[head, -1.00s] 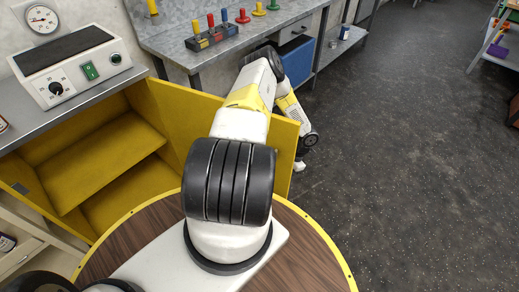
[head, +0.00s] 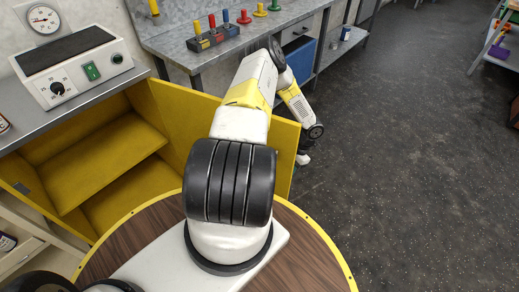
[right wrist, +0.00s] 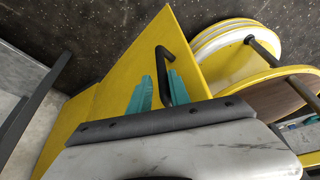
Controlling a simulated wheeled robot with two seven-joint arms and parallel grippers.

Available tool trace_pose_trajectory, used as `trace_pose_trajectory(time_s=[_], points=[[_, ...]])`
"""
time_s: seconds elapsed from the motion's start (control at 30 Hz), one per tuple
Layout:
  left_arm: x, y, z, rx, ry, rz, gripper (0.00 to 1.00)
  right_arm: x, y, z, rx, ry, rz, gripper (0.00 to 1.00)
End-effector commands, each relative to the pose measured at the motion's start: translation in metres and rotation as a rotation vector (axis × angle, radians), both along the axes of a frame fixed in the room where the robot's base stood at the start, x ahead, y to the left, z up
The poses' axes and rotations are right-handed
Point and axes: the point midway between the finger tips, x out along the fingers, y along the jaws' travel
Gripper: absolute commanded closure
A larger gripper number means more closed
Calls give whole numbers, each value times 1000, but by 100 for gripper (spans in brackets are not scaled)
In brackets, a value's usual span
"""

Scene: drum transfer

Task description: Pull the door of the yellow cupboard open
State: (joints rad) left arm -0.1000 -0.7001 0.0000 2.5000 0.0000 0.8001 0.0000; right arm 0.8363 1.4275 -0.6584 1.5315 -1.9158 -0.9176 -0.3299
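The yellow cupboard (head: 28,152) stands under the bench at the left of the head view, its front open and an inner shelf (head: 105,165) showing. Its door (head: 180,107) is swung far out toward the right. My right arm reaches over the door, and the gripper is mostly hidden behind it in the head view. In the right wrist view the door (right wrist: 112,75) carries a black bar handle (right wrist: 168,58). My left gripper is out of view.
A device with a dial and green switch (head: 75,65) stands on the bench above the cupboard. A grey workbench (head: 180,50) with coloured pegs and a blue bin (head: 300,58) stands behind the door. The dark floor (head: 420,170) at the right is clear.

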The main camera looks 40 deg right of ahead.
Motion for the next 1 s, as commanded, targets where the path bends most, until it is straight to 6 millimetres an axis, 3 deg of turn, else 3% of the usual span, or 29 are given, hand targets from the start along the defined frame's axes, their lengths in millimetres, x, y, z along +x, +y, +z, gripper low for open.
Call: trace_pose_trajectory(time_s=[0.1, 0.3, 1.0], points=[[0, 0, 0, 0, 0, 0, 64, -1, -8, 19, -2, -1, -1, 77], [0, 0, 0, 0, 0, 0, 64, -2, -13, 33, 0, 0, 0, 77], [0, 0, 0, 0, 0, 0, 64, -3, -13, 34, 0, 0, -1, 77]])
